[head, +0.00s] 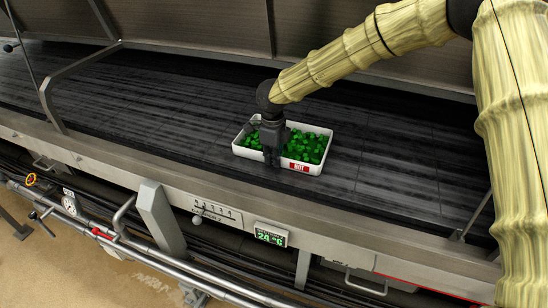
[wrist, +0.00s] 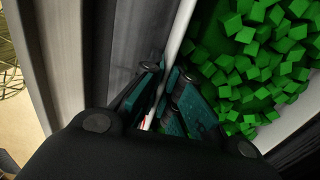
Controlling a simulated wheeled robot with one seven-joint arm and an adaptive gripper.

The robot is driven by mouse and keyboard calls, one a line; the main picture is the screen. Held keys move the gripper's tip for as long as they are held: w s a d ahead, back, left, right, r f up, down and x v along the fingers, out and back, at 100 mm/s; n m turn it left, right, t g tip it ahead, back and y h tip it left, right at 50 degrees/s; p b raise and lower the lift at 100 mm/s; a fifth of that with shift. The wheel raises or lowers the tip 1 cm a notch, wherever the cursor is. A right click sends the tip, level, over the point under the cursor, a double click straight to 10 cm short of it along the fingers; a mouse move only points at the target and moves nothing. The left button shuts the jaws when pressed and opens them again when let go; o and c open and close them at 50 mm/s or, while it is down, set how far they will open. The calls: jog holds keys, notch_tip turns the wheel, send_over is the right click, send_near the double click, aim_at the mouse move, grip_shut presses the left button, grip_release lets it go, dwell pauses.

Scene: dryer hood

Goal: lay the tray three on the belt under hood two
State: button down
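A white tray (head: 249,153) filled with small green cubes is at the dark belt (head: 190,120) in the head view. A red label reading HOT is on its near side; no tray number shows. My gripper (head: 272,158) is at the near side of the tray, pointing down. In the wrist view my gripper's (wrist: 168,95) two teal-padded fingers are close together on either side of the white tray rim (wrist: 180,32), one inside and one outside. It looks shut on the rim. I cannot tell whether the tray rests fully on the belt or hangs just above it.
Metal hood panels (head: 325,25) rise behind the belt. A bent metal bar (head: 50,95) stands at the left. The near frame rail (head: 240,207) carries a display (head: 271,235) reading 24 °C. The belt is bare left and right of the tray.

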jog(key=c, duration=1.6)
grip_release()
jog(key=shift+c, duration=0.2)
notch_tip(320, 180, up, 12)
jog(key=b, duration=0.3)
jog(key=shift+s+r, duration=0.1)
